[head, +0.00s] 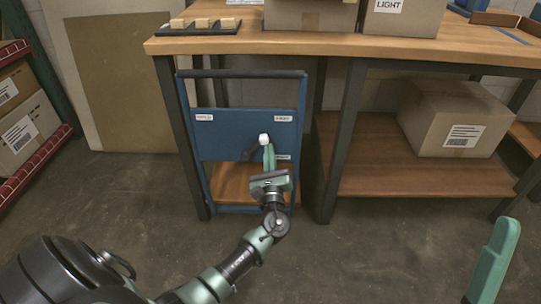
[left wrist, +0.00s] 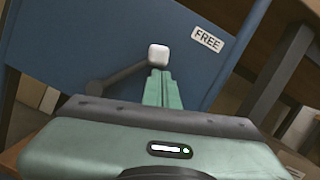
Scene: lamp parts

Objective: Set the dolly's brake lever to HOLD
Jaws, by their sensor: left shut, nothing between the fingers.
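The blue dolly (head: 225,140) stands upright against the workbench. Its dark brake lever (head: 248,155) ends in a white knob (head: 264,138) and slants up to the right. In the left wrist view the lever (left wrist: 115,76) runs from the lower left to the knob (left wrist: 158,53). A FREE label (left wrist: 207,40) is on the panel, right of the knob.
The wooden workbench (head: 400,45) stands behind and above the dolly, its dark legs close to both sides. A cardboard box (head: 455,118) sits on the lower shelf at right. A red rack (head: 40,155) stands at left. Open concrete floor lies in front.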

